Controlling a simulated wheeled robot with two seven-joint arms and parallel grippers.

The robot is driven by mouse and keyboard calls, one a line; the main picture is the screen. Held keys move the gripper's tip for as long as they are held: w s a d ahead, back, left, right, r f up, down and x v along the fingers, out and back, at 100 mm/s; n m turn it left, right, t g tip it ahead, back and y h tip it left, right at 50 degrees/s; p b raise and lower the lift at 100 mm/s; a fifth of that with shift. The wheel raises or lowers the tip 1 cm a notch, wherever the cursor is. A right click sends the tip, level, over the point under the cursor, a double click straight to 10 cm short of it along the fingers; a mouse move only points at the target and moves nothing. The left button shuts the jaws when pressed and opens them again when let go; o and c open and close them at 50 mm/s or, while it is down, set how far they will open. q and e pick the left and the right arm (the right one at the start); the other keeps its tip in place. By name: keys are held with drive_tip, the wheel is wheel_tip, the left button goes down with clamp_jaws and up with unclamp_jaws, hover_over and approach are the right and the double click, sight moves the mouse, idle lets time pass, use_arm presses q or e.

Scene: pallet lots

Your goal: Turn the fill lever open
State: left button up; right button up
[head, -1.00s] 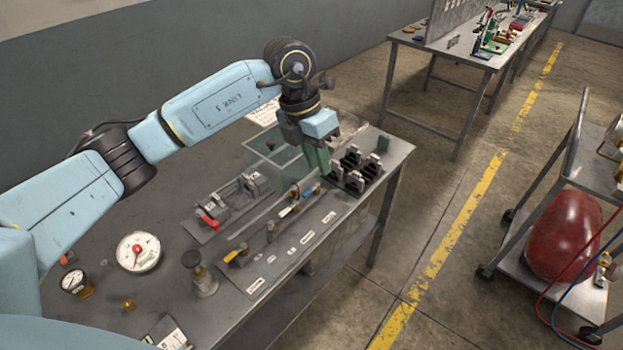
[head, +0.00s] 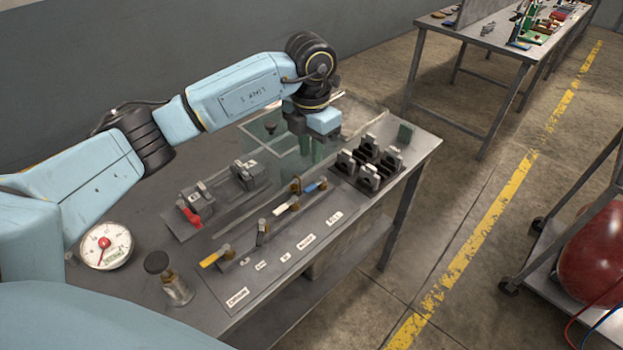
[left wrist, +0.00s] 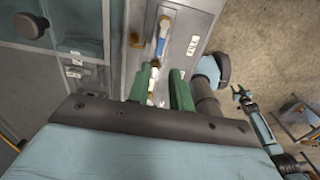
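A lever panel (head: 262,275) with a row of valve levers and white labels lies along the front of the bench. The blue-handled lever (head: 314,187) is nearest the FILL label (head: 334,217); it also shows in the left wrist view (left wrist: 162,38). A white-handled lever (head: 284,208) stands next to it. My left gripper (head: 308,152) is above the back of the panel. In the left wrist view its green fingers (left wrist: 159,88) are apart, with the white handle (left wrist: 153,80) seen between them; contact cannot be judged. What looks like my right gripper (left wrist: 244,94) is small at the right.
A black rack with grey clamps (head: 368,168) stands just right of the levers. A clear box (head: 262,135) is behind my gripper. A red-handled fixture (head: 190,214), a dial gauge (head: 107,246) and a black-knobbed post (head: 165,278) stand left. The bench front edge is close.

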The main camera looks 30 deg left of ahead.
sight(311, 187)
use_arm(q)
wheel_tip(311, 187, down, 9)
drive_tip(key=shift+f, duration=0.2)
clamp_jaws()
